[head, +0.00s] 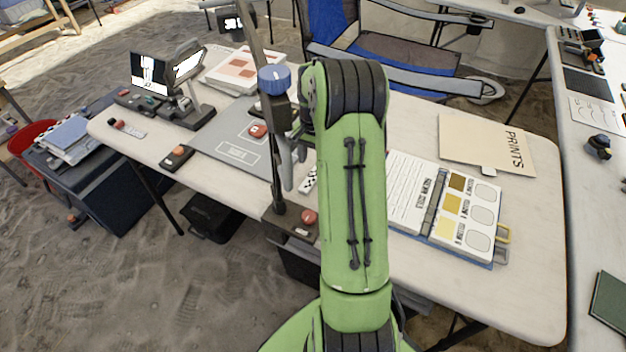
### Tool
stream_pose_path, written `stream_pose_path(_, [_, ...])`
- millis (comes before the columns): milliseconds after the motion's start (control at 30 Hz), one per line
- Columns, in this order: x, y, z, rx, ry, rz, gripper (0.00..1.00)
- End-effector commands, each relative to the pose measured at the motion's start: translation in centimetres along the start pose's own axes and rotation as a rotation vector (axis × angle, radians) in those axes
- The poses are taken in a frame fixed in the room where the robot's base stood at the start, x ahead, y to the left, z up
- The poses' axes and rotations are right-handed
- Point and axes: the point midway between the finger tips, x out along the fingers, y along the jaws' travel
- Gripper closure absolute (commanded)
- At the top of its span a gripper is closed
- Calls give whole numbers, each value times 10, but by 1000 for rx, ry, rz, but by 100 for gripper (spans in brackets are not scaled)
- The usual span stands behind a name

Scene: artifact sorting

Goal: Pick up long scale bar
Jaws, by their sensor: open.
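A black-and-white checkered strip (309,179), which looks like the long scale bar, lies on the white table just left of my green arm. Only a short piece of it shows; the arm hides the rest, so its full length cannot be told. My gripper (289,168) is partly in view as grey parts beside the dark pole, above the table and just left of the strip. It is open. I see nothing held in it. Whether it touches the strip cannot be told.
A grey mat (225,140) with a red-topped block (257,130) lies to the left. A dark pole with a blue knob (274,78) stands close by. An open binder (445,205) and a PRINTS folder (487,145) lie to the right. The table's right front corner is bare.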

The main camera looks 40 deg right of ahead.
Motion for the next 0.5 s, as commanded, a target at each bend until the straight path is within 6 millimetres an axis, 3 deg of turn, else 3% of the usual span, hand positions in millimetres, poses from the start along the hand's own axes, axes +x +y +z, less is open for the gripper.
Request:
stream_pose_path(300, [51, -3, 1, 1, -1, 1, 40])
stream_pose_path(500, [51, -4, 0, 1, 2, -1, 40])
